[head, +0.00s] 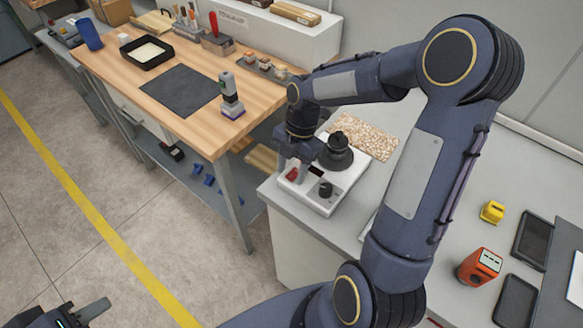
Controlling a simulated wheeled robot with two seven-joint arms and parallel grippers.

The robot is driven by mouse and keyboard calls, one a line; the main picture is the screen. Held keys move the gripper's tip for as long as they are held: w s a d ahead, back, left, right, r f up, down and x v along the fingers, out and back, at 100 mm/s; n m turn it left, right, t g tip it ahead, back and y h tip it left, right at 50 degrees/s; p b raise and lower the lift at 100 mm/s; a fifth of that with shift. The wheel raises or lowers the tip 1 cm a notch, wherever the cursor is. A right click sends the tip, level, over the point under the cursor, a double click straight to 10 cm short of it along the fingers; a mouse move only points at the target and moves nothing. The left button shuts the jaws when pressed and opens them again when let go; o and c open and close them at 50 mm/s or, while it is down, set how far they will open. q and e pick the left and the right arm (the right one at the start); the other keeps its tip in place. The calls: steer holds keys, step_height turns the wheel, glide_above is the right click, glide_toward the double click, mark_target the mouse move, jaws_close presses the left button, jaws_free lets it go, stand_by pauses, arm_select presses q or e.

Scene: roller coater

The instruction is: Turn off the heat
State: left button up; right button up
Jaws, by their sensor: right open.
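A small white device (345,192) stands on the grey counter, with a red switch (292,174) at its left front and a black knob (326,189) to the right. A black round part (337,153) sits on its back. My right gripper (298,170) is open, pointing down over the left part of the device, close to the red switch. Its fingers partly hide the panel, and I cannot tell whether they touch it. My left gripper (82,314) is at the bottom left edge over the floor, partly cut off, far from the device.
A speckled mat (368,142) lies behind the device. An orange meter (479,267), a yellow block (492,211) and dark trays (532,240) are on the counter at right. The wooden workbench (200,118) at left holds a black mat, a tray and a handheld tool (231,95).

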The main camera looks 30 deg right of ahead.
mark_target(297, 171)
steer(key=v, duration=0.7)
steer(key=shift+r+b, duration=0.25)
steer(key=shift+b, duration=0.05)
